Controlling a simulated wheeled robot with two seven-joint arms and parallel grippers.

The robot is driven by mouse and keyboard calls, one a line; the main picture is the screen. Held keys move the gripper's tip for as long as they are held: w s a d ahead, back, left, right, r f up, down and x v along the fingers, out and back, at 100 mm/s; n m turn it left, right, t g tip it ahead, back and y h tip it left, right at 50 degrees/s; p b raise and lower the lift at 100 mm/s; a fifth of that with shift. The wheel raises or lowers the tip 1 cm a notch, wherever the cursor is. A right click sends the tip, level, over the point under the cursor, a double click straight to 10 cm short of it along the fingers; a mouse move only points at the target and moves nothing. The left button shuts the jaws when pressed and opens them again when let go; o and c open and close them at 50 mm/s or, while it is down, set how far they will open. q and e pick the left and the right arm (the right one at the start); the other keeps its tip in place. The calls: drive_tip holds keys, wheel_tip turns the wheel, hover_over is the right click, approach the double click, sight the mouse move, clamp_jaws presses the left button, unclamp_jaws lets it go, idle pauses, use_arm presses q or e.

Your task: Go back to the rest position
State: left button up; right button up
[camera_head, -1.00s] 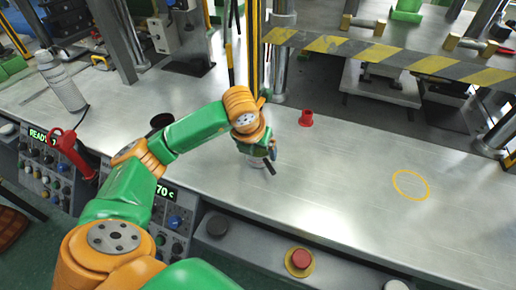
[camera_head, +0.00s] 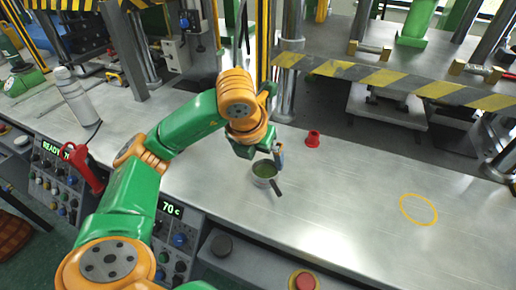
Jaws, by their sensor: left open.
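My left gripper (camera_head: 266,151) is open, just above and behind a small pot on the metal bench. The pot stands upright. The gripper's fingers are partly hidden by my wrist, and I see nothing held in them. I cannot tell whether a finger still touches the pot's rim. My right gripper is out of view.
A yellow ring (camera_head: 419,209) marks clear bench (camera_head: 350,190). A striped barrier (camera_head: 400,82) crosses behind. A grey bottle (camera_head: 76,97), red-handled tool (camera_head: 82,168) and red button (camera_head: 303,282) are nearby.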

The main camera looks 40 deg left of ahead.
use_arm(q)
drive_tip(key=v, duration=0.2)
drive_tip(key=shift+s+r+p, duration=0.2)
drive_tip(key=shift+r+p, duration=0.1)
drive_tip(key=shift+r, duration=0.05)
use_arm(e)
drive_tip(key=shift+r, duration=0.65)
